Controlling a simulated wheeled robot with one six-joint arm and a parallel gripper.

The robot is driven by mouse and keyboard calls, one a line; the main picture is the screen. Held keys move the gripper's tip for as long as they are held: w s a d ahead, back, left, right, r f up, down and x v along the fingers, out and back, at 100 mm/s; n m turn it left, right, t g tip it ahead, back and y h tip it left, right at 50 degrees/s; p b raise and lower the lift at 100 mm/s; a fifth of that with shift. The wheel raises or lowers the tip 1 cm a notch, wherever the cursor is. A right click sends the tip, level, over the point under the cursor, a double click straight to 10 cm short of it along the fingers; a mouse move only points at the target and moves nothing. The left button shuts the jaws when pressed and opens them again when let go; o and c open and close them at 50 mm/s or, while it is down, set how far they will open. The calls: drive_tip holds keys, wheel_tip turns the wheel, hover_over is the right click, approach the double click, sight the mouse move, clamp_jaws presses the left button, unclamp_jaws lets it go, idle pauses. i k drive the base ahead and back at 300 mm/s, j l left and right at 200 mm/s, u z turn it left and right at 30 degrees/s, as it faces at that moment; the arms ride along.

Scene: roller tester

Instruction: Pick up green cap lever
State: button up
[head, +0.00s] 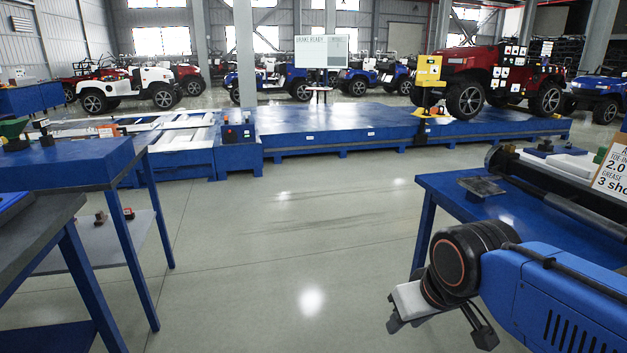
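No lever with a green cap can be made out for certain. A small green piece (600,155) shows at the far right, behind the equipment on the right bench, partly hidden by a white card. A green funnel-like object (13,128) sits at the far left on the blue left bench. Next to it stands a small dark lever-like piece (43,131) with a pale top. My gripper (481,331) hangs low at the lower right, in front of the right bench and away from both green things. Its fingers are small and partly hidden, so its opening cannot be told.
The blue left bench (75,165) and blue right bench (455,205) flank open grey floor (300,240). Long dark equipment (560,190) and a flat dark plate (481,186) lie on the right bench. A blue roller platform (330,125) crosses behind, with a red vehicle (500,75) on it.

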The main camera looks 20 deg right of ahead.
sight(597, 159)
drive_tip(key=i, duration=1.7)
drive_tip(key=i+z, duration=0.1)
drive_tip(key=i, duration=0.75)
drive_tip(key=i+j+z, duration=0.1)
drive_tip(key=i, duration=0.7)
drive_tip(key=i+z, duration=0.4)
drive_tip(key=i+j+z, duration=0.1)
drive_tip(key=i+z, duration=0.3)
drive_tip(key=i+j+z, duration=0.15)
drive_tip(key=z, duration=0.3)
drive_tip(key=i+j+z, duration=0.55)
drive_tip(key=z, duration=0.3)
drive_tip(key=i+j+z, duration=0.2)
drive_tip(key=z, duration=0.3)
drive_tip(key=i+j+z, duration=0.15)
drive_tip(key=j+z, duration=0.15)
drive_tip(key=z, duration=0.15)
drive_tip(key=j+z, duration=0.3)
drive_tip(key=z, duration=0.15)
drive_tip(key=i+j+z, duration=0.15)
drive_tip(key=j+z, duration=0.25)
drive_tip(key=j, duration=0.2)
drive_tip(key=j+z, duration=0.4)
drive_tip(key=j, duration=0.2)
